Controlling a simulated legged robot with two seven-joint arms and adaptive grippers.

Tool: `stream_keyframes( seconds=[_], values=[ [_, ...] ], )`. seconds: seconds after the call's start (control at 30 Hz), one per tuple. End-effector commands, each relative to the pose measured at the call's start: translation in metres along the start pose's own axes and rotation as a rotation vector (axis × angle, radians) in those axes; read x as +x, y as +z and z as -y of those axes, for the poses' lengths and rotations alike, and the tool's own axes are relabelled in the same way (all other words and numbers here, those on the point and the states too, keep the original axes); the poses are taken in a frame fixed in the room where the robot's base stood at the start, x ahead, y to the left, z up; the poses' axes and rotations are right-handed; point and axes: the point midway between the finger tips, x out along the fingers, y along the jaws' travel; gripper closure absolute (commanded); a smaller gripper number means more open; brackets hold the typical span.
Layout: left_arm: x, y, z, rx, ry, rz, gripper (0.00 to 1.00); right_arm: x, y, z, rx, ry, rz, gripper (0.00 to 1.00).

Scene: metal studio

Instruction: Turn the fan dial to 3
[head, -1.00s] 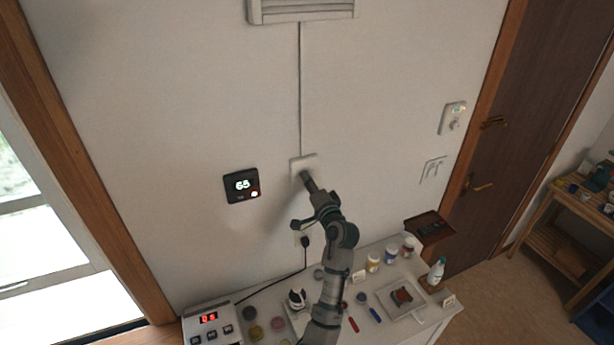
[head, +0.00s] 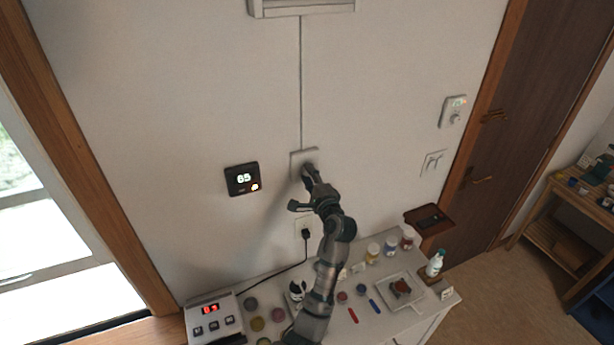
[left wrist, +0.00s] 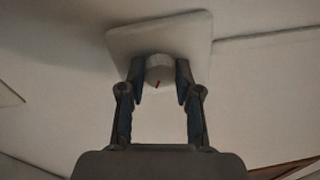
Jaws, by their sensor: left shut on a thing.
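The fan dial is a small round knob with a red mark (left wrist: 158,72) on a white wall plate, seen in the left wrist view. The plate (left wrist: 125,43) also shows in the head view (head: 297,157), at the lower end of a thin line down from a wall vent. My left gripper (head: 307,172) is at the plate, its fingers on both sides of the knob and shut on it; it also shows in the left wrist view (left wrist: 160,80). The red mark points down and slightly left in that view. Numbers on the plate are not readable. My right gripper is not in view.
A dark thermostat (head: 243,179) is on the wall to the left. An outlet with a black plug (head: 305,234) is just below the dial. A white table (head: 385,325) below holds jars, a tray and a red-digit device (head: 213,318).

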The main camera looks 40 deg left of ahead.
Motion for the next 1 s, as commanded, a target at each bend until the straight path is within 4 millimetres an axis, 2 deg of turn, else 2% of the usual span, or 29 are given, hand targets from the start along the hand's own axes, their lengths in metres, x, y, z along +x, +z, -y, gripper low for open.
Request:
stream_keyframes(
  seconds=[0.03,0.37,0.4,0.47,0.8,0.87,1.0],
  values=[
    [-0.002,-0.005,-0.008,0.008,0.015,-0.011,1.0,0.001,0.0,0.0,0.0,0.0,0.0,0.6],
    [-0.002,-0.005,-0.009,0.009,0.018,-0.011,1.0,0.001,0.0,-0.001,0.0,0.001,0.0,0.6],
    [-0.002,-0.005,-0.009,0.009,0.018,-0.01,0.57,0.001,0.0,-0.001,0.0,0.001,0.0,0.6],
    [-0.001,-0.004,-0.009,0.008,0.016,-0.009,0.42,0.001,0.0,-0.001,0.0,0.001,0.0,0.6],
    [0.0,0.001,-0.006,0.003,0.01,-0.003,0.42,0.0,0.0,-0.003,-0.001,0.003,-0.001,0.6],
    [-0.004,0.001,-0.005,0.003,0.009,-0.004,0.42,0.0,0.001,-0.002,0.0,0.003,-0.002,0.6],
    [-0.028,0.0,-0.006,0.002,0.01,-0.005,0.42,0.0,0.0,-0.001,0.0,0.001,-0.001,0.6]
  ],
)
